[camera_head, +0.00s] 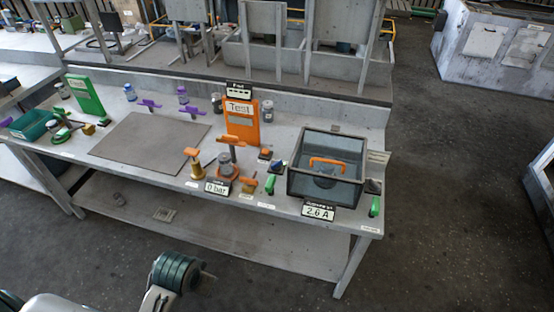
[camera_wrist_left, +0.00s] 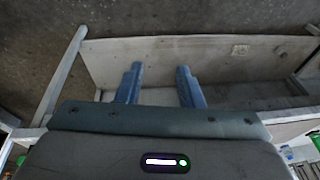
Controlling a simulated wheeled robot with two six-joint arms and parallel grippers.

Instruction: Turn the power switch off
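A metal workbench (camera_head: 240,192) carries the test equipment. Near its right front corner stand a green lever (camera_head: 374,206) and a dark knob (camera_head: 372,187), beside a dark open-topped box (camera_head: 318,199) with an orange handle (camera_head: 327,163). A display (camera_head: 318,211) in front of the box reads 2.6 A. Another green lever (camera_head: 270,184) stands left of the box. I cannot tell which control is the power switch. My left gripper (camera_wrist_left: 160,67) is open and empty, its blue fingers apart, with the bench's lower shelf beyond them. My right gripper is not in view.
An orange Test sign (camera_head: 241,122), a pressure display (camera_head: 217,187) reading 0 bar and orange-handled valves (camera_head: 194,165) stand left of the box. A bare grey plate (camera_head: 150,140) lies farther left. Floor right of the bench is clear.

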